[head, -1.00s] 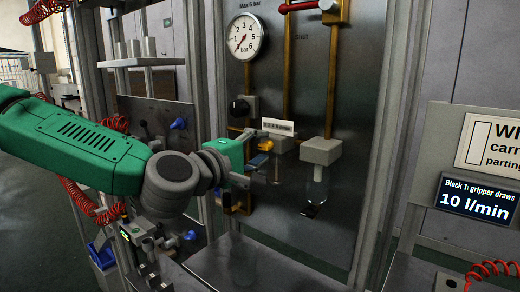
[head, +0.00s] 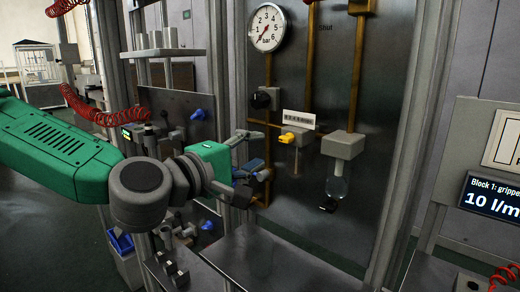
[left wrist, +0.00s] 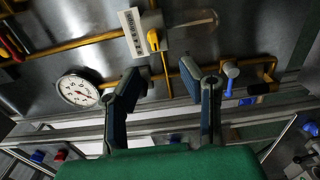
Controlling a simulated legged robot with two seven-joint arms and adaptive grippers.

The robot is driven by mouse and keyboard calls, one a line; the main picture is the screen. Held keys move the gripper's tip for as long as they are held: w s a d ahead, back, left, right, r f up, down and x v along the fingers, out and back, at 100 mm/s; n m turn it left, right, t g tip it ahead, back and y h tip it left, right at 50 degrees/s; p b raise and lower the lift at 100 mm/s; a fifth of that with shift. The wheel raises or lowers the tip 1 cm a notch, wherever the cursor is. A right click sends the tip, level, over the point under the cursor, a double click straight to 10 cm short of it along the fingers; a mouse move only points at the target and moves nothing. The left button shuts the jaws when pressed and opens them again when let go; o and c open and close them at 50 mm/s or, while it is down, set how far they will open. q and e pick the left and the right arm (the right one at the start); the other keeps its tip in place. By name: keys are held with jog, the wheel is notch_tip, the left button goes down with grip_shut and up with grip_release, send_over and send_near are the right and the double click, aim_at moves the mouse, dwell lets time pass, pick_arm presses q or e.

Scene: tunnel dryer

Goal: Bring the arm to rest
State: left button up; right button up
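My left arm is green and grey and comes in from the left in the head view. Its gripper (head: 256,155) is in front of the left side of the grey metal panel (head: 300,225), left of a yellow valve lever (head: 287,137). In the left wrist view the gripper (left wrist: 168,80) shows two fingers spread wide apart with nothing between them. The yellow lever (left wrist: 153,40) shows beyond the fingertips there, apart from them. A blue handle (left wrist: 231,72) shows just right of the right finger. My right gripper is in neither view.
A round pressure gauge (head: 267,27), a black knob (head: 262,100) and a clear bowl (head: 337,188) are on the panel. A metal post (head: 236,60) stands just left of it. Blue knobs and red coiled hoses (head: 85,105) are behind my arm. A display (head: 492,198) is at right.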

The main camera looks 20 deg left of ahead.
pick_arm(q)
jog(key=shift+d, duration=0.1)
jog(key=s+d+f+m+g+b, duration=0.1)
jog(key=s+f+m+g, duration=0.15)
jog(key=f, duration=0.85)
jog(key=s+d+f+m+g+y, duration=0.15)
jog(key=s+f+g, duration=0.25)
jog(key=f, duration=0.7)
jog(key=s+d+f+m+g+b, duration=0.1)
jog(key=s+f+m+g, duration=0.2)
jog(key=f, duration=0.8)
jog(key=s+a+f+m+g+y, duration=0.1)
jog(key=s+a+f+m+g, duration=0.1)
jog(key=s+a+f, duration=0.2)
jog(key=s+a+f+m+g+y+b, duration=0.1)
jog(key=s+a+f+m+g+y, duration=0.1)
jog(key=s+f, duration=0.7)
jog(key=s+a+f+m+g+y+b, duration=0.1)
jog(key=s+a+f+m+g, duration=0.2)
jog(key=s+a+f, duration=0.2)
jog(key=shift+s+a+f+m+y, duration=0.4)
jog(key=shift+s+f, duration=0.25)
jog(key=shift+s, duration=0.55)
jog(key=shift+w+d, duration=0.1)
jog(key=shift+w, duration=0.05)
jog(key=shift+c, duration=0.5)
